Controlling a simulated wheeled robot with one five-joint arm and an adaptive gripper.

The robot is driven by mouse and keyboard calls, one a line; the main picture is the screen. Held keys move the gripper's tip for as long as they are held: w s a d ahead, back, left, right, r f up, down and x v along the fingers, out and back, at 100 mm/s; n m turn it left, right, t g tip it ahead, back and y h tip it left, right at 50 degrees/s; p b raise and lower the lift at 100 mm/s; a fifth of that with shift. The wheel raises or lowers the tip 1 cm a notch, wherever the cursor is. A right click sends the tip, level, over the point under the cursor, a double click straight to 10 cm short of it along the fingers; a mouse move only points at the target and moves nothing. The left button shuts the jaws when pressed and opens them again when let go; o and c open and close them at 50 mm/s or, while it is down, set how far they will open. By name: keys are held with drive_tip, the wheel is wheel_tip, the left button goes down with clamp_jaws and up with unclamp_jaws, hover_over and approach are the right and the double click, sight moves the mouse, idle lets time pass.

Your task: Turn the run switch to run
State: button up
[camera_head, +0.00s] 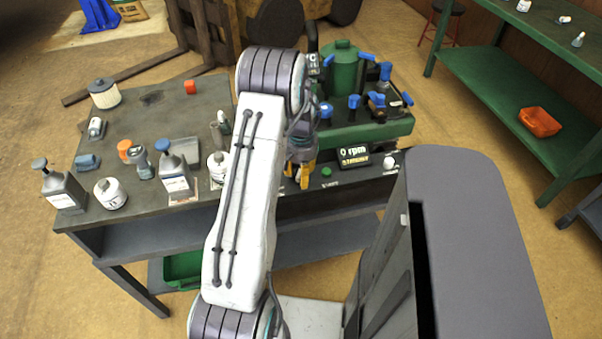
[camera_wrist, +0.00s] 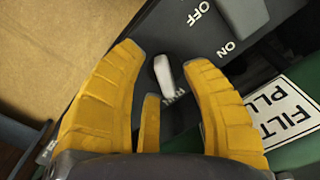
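A small white lever (camera_wrist: 163,75) on the dark control panel (camera_wrist: 181,38) shows in the wrist view, beside a partly hidden label that seems to read RUN. My gripper (camera_wrist: 163,58) is open, with its yellow fingers on either side of the lever. A gap shows between the lever and each outer finger; whether the middle finger touches it I cannot tell. In the head view my gripper (camera_head: 300,172) is at the panel's left part, and my arm hides the lever. A display (camera_head: 353,157) there reads 0 rpm, with a second line too small to read surely.
A grey switch (camera_wrist: 243,14) marked OFF and ON sits near the lever. A green button (camera_head: 327,172) and white knob (camera_head: 390,163) lie right of my gripper. The green machine (camera_head: 365,131) with blue handles stands behind.

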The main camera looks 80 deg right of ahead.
wheel_tip(320, 180, up, 12)
idle(0.9)
idle(0.7)
